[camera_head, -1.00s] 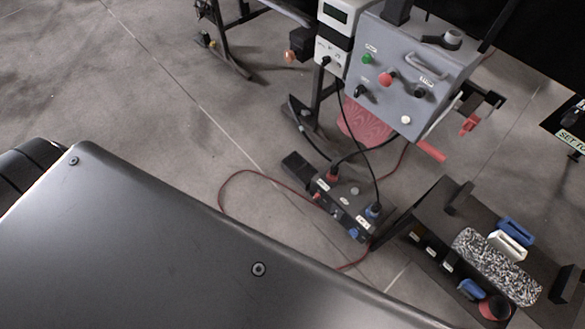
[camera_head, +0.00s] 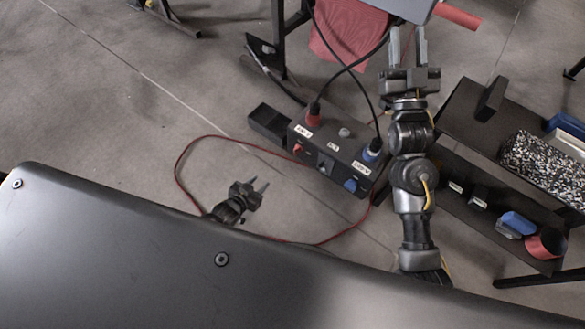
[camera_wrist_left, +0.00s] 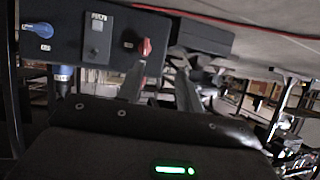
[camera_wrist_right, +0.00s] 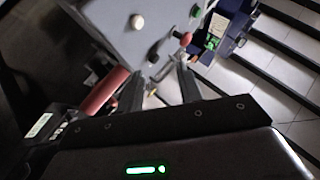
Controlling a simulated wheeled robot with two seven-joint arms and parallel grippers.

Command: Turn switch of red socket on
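The black socket box (camera_head: 325,162) stands on the floor in the middle of the head view. The red socket (camera_head: 313,116) with a plug in it is on its top left. The red switch (camera_head: 297,149) is on its near face, left of the blue switch (camera_head: 350,186). My left gripper (camera_head: 257,184) is open and empty, near and left of the box. In the left wrist view the red switch (camera_wrist_left: 145,47) shows just beyond one finger, apparently untouched. My right gripper (camera_head: 408,36) is open and empty by the grey control panel.
The grey control panel (camera_wrist_right: 125,30) is in front of my right gripper. A dark rack (camera_head: 470,130) with a speckled block stands to the right. Black cables run up from the box. A red cable (camera_head: 176,180) loops on the floor.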

